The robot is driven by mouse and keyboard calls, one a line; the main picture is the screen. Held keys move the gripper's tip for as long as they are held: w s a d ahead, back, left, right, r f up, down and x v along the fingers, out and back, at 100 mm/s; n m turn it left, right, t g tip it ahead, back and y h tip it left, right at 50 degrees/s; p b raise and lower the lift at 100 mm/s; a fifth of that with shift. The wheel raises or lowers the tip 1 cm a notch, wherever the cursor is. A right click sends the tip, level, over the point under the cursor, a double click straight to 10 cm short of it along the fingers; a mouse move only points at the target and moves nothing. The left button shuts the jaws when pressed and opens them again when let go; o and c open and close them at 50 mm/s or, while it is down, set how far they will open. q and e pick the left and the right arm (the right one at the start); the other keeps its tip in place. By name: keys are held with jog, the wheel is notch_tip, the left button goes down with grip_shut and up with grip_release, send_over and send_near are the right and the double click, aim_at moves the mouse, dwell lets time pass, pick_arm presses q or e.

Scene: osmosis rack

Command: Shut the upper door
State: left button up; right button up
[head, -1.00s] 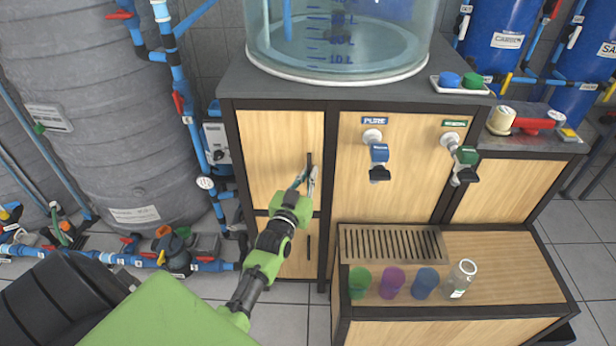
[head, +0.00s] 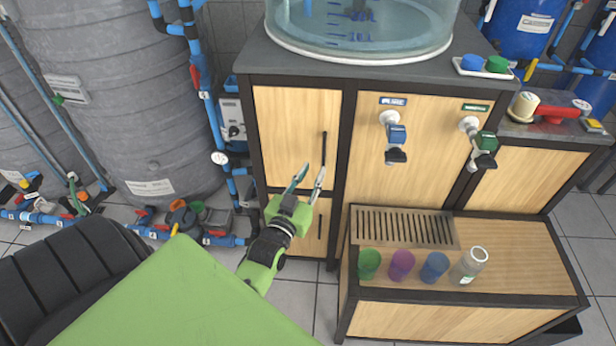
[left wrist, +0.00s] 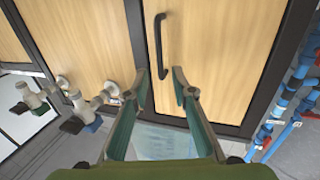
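The upper door (head: 290,125) is a light wood panel in a dark frame at the cabinet's left side. It looks flush with the frame. Its black vertical handle (head: 324,147) is near the door's right edge; the handle also shows in the left wrist view (left wrist: 159,47). My left gripper (head: 308,172) is in front of the lower part of the door, just below the handle in the head view. Its fingers (left wrist: 168,76) are spread with nothing between them, apart from the handle. My right gripper is not in view.
A lower door (head: 305,232) with its own handle is beneath. To the right are a blue tap (head: 396,136) and a green tap (head: 484,142). Several cups and a bottle (head: 470,265) stand on the low ledge. A large grey tank (head: 120,90) is at left.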

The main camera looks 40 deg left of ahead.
pick_arm(q)
jog(key=shift+v, duration=1.4)
jog(key=shift+f, duration=0.1)
jog(key=s+d+f+m+g+h, duration=0.1)
jog(key=s+d+f+g, duration=0.15)
jog(key=f, duration=0.75)
jog(key=s+d+f+g+h, duration=0.2)
jog(key=d+f, duration=0.2)
jog(key=f, duration=0.7)
jog(key=s+d+f+m+g+h, duration=0.1)
jog(key=s+d+f+g, duration=0.15)
jog(key=s+f, duration=0.4)
jog(key=s+d+f+m+g, duration=0.1)
jog(key=s+d+f+g, duration=0.2)
jog(key=f, duration=0.6)
jog(key=s+f+g, duration=0.2)
jog(key=s+f, duration=0.2)
jog(key=s, duration=0.5)
jog(key=s+f+m+g, duration=0.1)
jog(key=s+f, duration=0.4)
jog(key=s, duration=0.5)
jog(key=s+f+m+g, duration=0.1)
jog(key=s+f+g, duration=0.2)
jog(key=s, duration=0.6)
jog(key=shift+s+f, duration=0.4)
jog(key=shift+f, duration=0.45)
jog(key=shift+a, duration=0.1)
